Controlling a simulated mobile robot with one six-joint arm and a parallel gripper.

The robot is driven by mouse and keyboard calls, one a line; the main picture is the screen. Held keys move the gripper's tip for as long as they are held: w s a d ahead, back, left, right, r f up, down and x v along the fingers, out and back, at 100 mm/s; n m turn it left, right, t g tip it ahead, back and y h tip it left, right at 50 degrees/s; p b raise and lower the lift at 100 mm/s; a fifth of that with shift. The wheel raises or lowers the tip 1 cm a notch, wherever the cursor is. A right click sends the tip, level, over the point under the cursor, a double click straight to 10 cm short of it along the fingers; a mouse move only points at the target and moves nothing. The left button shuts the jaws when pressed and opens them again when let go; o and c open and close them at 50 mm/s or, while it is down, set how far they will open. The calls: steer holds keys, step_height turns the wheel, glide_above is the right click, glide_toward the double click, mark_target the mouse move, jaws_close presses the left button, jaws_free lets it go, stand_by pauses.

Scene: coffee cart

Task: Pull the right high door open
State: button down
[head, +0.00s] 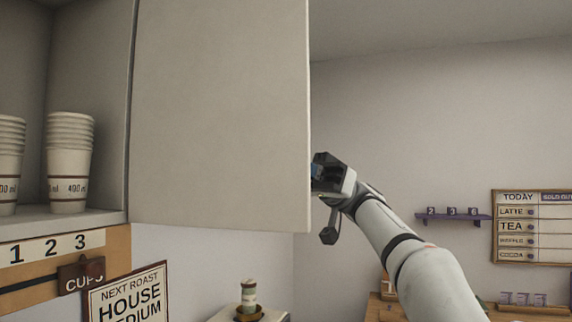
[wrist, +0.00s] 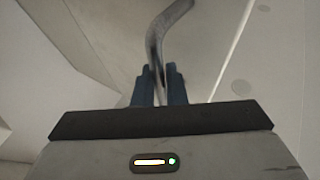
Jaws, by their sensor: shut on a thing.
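The right high door (head: 220,110) is a large pale panel that stands swung out from the cupboard, its hinge side at the left. My gripper (head: 318,175) is at the door's free right edge in the head view, and its fingertips are partly hidden behind the panel. In the wrist view my gripper (wrist: 160,82) is shut on a curved grey handle (wrist: 165,30). The handle is hidden behind the door in the head view.
Stacked paper cups (head: 68,165) stand on the cupboard shelf (head: 75,217) at left. Below hang a numbered rail (head: 50,247) and a roast sign (head: 128,300). A small purple wall shelf (head: 452,217) and a menu board (head: 532,227) are at right.

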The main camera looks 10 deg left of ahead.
steer(key=shift+s+r, duration=0.25)
steer(key=shift+r, duration=0.15)
steer(key=c, duration=1.9)
jaws_free()
steer(key=shift+c, duration=0.2)
steer(key=o, duration=0.3)
steer(key=shift+s+a, duration=0.25)
steer(key=shift+o, duration=0.7)
steer(key=shift+f, duration=0.1)
steer(key=shift+w+d+f, duration=0.1)
steer(key=shift+w, duration=0.15)
